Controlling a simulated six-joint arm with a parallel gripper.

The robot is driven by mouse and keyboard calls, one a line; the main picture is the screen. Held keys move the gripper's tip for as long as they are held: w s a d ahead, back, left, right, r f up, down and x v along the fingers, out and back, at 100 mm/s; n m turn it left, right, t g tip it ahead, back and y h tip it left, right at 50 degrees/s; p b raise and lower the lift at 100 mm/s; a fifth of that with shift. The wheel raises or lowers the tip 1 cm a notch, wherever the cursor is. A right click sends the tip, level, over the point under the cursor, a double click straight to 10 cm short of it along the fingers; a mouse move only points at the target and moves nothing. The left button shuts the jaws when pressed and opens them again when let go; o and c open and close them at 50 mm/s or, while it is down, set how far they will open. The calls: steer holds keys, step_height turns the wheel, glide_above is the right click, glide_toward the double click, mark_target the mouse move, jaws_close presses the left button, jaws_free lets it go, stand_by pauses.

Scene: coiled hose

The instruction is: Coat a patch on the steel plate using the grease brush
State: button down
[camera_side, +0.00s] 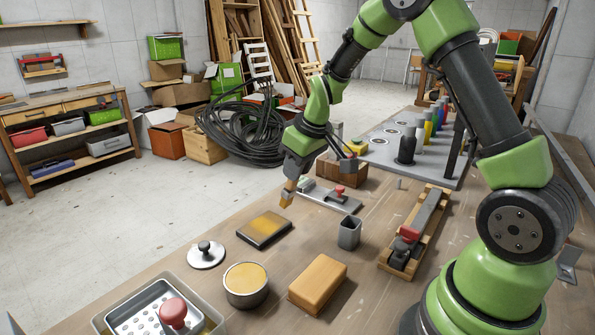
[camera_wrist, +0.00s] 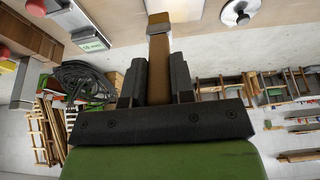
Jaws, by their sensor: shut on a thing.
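The grease brush (camera_side: 287,199) is in my gripper (camera_side: 293,182), pointing down with its tip above the bench. In the wrist view its wooden handle (camera_wrist: 158,80) runs between the two dark fingers of my gripper (camera_wrist: 158,66), with a pale metal ferrule and yellowish bristles beyond them. A dark flat plate (camera_side: 245,236), apparently the steel plate, lies on the bench with a yellow layer over much of its top. The brush is beyond and to the right of it in the side view, apart from it. An open round tin (camera_side: 246,298) holds yellow grease nearer the camera.
A knobbed lid (camera_side: 206,256) lies left of the tin. A wooden block (camera_side: 318,282), a square grey cup (camera_side: 349,233) and a wooden rack with a red-handled tool (camera_side: 410,236) stand to the right. A metal tray (camera_side: 105,325) is at the front left.

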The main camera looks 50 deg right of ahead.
steer(key=shift+r, duration=0.1)
steer(key=shift+r, duration=1.4)
